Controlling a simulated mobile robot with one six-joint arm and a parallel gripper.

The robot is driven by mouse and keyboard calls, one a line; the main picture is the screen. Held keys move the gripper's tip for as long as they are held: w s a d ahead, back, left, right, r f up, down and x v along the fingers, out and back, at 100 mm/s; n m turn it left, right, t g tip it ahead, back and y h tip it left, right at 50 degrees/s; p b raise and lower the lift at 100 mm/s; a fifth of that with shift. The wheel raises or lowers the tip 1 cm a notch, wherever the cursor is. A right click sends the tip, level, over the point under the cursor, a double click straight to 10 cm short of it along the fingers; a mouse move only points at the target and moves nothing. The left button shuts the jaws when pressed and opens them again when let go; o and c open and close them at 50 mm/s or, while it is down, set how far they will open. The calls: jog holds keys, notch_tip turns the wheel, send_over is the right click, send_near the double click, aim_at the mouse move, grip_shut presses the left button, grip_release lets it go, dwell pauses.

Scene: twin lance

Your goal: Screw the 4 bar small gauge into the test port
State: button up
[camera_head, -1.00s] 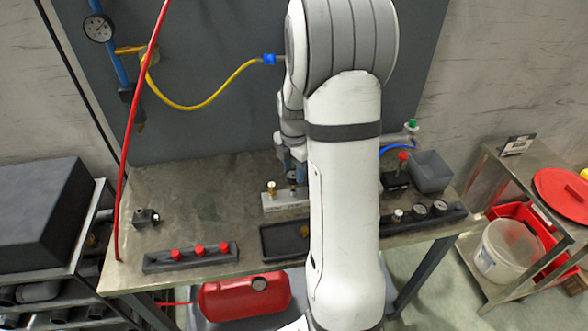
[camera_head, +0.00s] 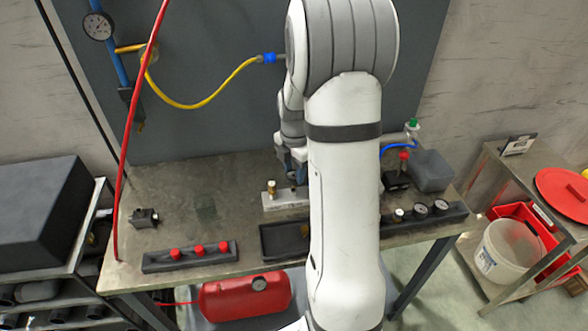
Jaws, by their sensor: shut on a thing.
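A pale metal block (camera_head: 284,201) lies mid-bench with a brass fitting (camera_head: 271,187) upright on its left end. I cannot tell for sure which opening is the test port. My gripper (camera_head: 299,178) is just behind the block's right part, mostly hidden by my arm. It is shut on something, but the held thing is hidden. A dark rack (camera_head: 455,214) at the bench's front right holds gauges: a small one (camera_head: 399,214) and two dark-rimmed ones (camera_head: 420,208), (camera_head: 441,206). Their scales are too small to read.
A dark tray (camera_head: 272,249) lies in front of the block. A rack with red caps (camera_head: 160,262) is at front left, a small dark fitting (camera_head: 145,217) behind it. A grey bin (camera_head: 432,171) stands at right. A red hose (camera_head: 133,130) hangs at left. The bench's left-middle is clear.

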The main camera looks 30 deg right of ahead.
aim_at(294, 174)
jog(key=shift+f+b, duration=0.75)
jog(key=shift+f, duration=0.3)
jog(key=o, duration=1.1)
jog(key=shift+r, duration=0.1)
jog(key=shift+c, duration=0.2)
jog(key=shift+r, duration=0.1)
notch_tip(294, 174, up, 8)
jog(key=shift+f+b, duration=0.2)
jog(key=shift+b, duration=0.2)
jog(key=shift+c, duration=0.5)
